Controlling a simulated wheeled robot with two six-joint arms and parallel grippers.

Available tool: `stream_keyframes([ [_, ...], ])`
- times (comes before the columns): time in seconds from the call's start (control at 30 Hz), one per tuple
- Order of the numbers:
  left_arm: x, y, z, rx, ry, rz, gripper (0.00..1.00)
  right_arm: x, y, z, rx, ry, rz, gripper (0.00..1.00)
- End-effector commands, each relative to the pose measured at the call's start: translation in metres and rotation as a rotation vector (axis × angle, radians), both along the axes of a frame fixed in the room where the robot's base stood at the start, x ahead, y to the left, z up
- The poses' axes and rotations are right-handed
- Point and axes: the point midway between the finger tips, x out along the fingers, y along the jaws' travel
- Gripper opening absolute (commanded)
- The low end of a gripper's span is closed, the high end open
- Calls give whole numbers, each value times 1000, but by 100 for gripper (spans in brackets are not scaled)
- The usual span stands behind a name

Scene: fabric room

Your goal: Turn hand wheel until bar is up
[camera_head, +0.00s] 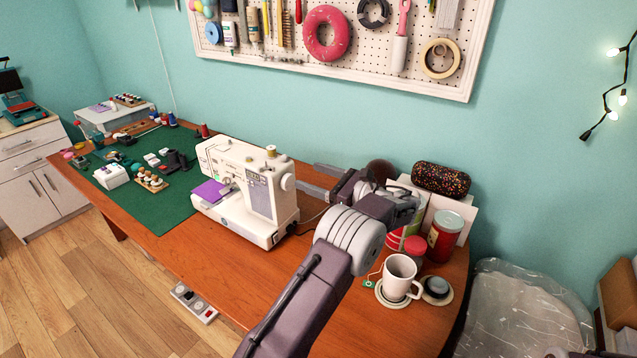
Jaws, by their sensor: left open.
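The white sewing machine (258,182) stands on the wooden table, with purple cloth (210,191) at its needle end. Its hand wheel (288,182) is the white round knob on the machine's right end. The needle bar is too small and turned away to tell its height. My left gripper (313,180) is open, just right of the hand wheel, with its fingers pointing left toward it. The fingers seem close to the wheel; I cannot tell whether they touch it. My right gripper is not in view.
A white mug (398,277) on a coaster, a red-lidded jar (413,250), a red can (445,235) and a dark patterned case (441,179) crowd the table's right end beside my arm. A green mat (165,212) with small sewing items lies left. The front table strip is clear.

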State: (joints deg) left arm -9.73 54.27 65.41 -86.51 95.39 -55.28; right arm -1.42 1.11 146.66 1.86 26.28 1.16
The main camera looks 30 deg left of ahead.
Motion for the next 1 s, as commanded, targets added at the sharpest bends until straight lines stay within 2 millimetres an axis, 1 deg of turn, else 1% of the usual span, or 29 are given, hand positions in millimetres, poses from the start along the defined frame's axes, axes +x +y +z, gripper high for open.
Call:
stream_keyframes([
  [0.03,3,-3,-18,2,14,-5,70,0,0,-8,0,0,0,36],
  [0.1,5,-6,-35,5,38,-11,70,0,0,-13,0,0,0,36],
  [0.23,6,-11,-59,12,75,-21,70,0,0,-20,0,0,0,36],
  [0.3,7,-13,-67,13,85,-26,70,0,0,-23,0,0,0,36],
  [0.5,7,-13,-66,13,84,-28,70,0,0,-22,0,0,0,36],
  [0.57,7,-6,-66,13,84,-25,70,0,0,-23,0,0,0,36],
  [0.67,8,12,-66,13,84,-24,70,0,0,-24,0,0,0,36],
  [0.8,11,43,-66,13,84,-24,70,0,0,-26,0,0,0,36],
  [0.9,12,60,-66,12,84,-25,70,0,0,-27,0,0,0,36],
  [1.0,14,71,-66,13,83,-26,70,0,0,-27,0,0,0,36],
])
